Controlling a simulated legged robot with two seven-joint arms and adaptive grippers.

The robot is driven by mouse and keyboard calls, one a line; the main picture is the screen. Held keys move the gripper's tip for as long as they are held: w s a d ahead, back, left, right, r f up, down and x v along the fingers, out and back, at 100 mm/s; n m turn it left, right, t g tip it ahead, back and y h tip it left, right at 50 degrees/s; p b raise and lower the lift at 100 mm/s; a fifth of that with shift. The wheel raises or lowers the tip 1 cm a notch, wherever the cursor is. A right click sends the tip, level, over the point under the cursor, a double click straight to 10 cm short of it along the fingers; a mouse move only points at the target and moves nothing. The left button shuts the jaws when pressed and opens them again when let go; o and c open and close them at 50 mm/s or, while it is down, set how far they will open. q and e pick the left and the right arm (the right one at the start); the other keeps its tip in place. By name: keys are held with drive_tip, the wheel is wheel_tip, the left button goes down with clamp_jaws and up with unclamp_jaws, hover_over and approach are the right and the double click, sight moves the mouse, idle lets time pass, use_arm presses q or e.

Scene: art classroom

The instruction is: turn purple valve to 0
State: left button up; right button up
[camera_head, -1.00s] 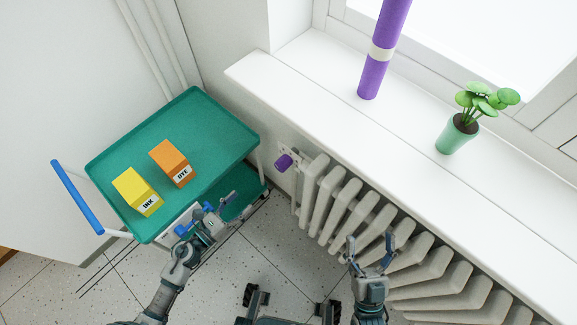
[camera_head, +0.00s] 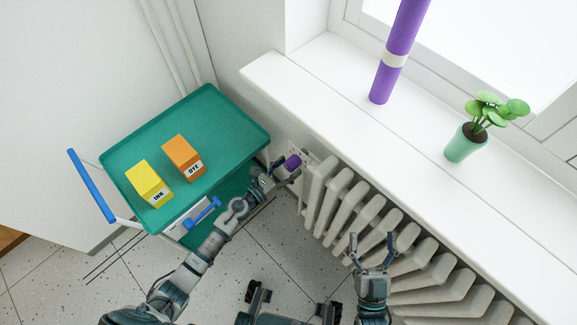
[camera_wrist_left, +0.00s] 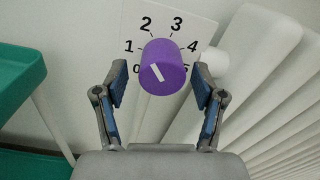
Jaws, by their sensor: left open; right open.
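The purple valve (camera_head: 292,162) is a round knob at the left end of the radiator. In the left wrist view the purple valve (camera_wrist_left: 172,60) sits on a white dial plate (camera_wrist_left: 199,32) marked 0 to 5. Its white line slants to the upper left, roughly toward 2; the 0 and 5 are partly covered. My left gripper (camera_head: 283,172) is at the valve, open, one finger on each side of the knob with visible gaps in the wrist view. My right gripper (camera_head: 373,250) is open and empty in front of the radiator.
The white radiator (camera_head: 345,195) runs right from the valve under the sill (camera_head: 340,95). A green cart (camera_head: 215,115) with ink (camera_head: 150,183) and dye (camera_head: 184,157) boxes stands close left. A purple tube (camera_head: 387,80) and a potted plant (camera_head: 466,142) stand on the sill.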

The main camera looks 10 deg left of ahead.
use_arm(q)
drive_tip(key=shift+w+d, duration=0.1)
drive_tip(key=shift+w, duration=0.05)
drive_tip(key=c, duration=1.1)
drive_tip(key=shift+c, duration=0.2)
drive_tip(key=shift+r, duration=0.1)
